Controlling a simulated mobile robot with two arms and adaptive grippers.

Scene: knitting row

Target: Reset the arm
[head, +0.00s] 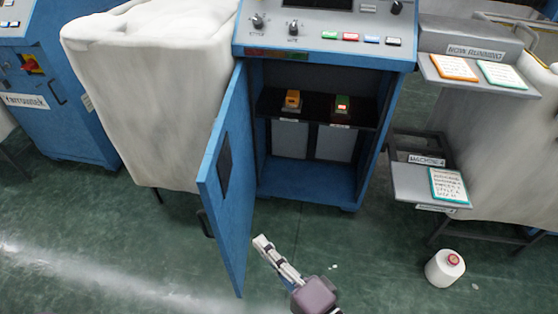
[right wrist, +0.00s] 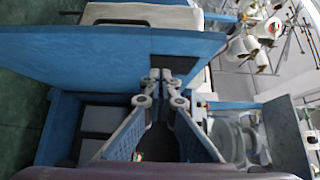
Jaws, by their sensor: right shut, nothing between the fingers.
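My right gripper (head: 264,242) is shut and empty. It is in front of the blue cabinet (head: 300,190), low and just right of the cabinet's open door (head: 230,185). In the right wrist view its fingers (right wrist: 160,78) meet at their tips, with blue panels behind them. I cannot tell there whether the tips touch anything. Inside the cabinet, an orange switch (head: 292,99) and a green switch (head: 342,104) with a red light sit on a dark shelf. My left gripper is not in view.
A control panel (head: 325,28) with knobs and coloured buttons tops the cabinet. A white covered block (head: 145,95) stands left.

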